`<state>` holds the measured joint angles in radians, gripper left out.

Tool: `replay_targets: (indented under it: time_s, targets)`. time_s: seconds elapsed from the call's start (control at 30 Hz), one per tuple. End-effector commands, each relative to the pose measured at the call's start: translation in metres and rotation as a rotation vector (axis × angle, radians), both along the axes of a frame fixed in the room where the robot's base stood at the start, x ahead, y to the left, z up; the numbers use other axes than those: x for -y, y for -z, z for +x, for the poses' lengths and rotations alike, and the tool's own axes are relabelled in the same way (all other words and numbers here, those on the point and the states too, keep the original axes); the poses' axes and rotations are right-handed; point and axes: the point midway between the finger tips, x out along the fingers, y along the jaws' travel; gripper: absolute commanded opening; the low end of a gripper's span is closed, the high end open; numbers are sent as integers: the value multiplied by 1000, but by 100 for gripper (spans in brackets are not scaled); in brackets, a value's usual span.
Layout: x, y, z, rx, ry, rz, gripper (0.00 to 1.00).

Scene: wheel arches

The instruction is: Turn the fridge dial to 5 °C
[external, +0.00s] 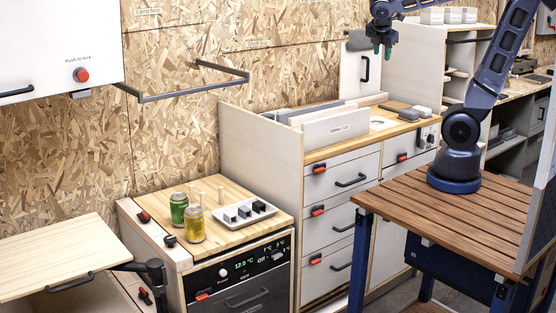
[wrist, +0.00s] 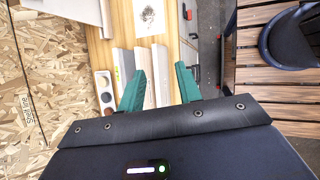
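The fridge (external: 240,298) is a black-fronted unit low in the middle of the external view, under a wooden top. Its panel has a green display (external: 244,264) reading about 12.0 °C and a white round knob (external: 223,272). A dark dial (external: 277,255) sits at the panel's right, among small marks including "Off"; its exact setting is too small to tell. My gripper (external: 382,49) hangs high at the top right, far from the fridge. In the wrist view my gripper (wrist: 160,84) shows two green fingers spread apart with nothing between them. The fridge is not in the wrist view.
Jars (external: 194,223) and a white tray (external: 243,213) stand on the fridge top. A drawer cabinet (external: 340,190) with a raised side panel stands between fridge and arm. A grey rail (external: 195,90) juts from the wall, and a hinged table (external: 60,255) lies left.

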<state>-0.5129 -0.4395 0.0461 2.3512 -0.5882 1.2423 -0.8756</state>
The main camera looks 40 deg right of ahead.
Motion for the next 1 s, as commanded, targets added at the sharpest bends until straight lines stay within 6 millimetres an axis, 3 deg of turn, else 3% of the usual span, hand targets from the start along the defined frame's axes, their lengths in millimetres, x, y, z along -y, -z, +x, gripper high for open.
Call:
replay_targets:
  time_s: [0.27, 0.57, 0.77, 1.0]
  targets:
    - [-65, -4, 26, -142, -510, -388, 35]
    - [-159, -11, 37, -269, -998, -858, 35]
    - [-234, -15, 27, -334, -1266, -1209, 35]
    - [-326, -17, -7, -386, -1491, -1651, 35]
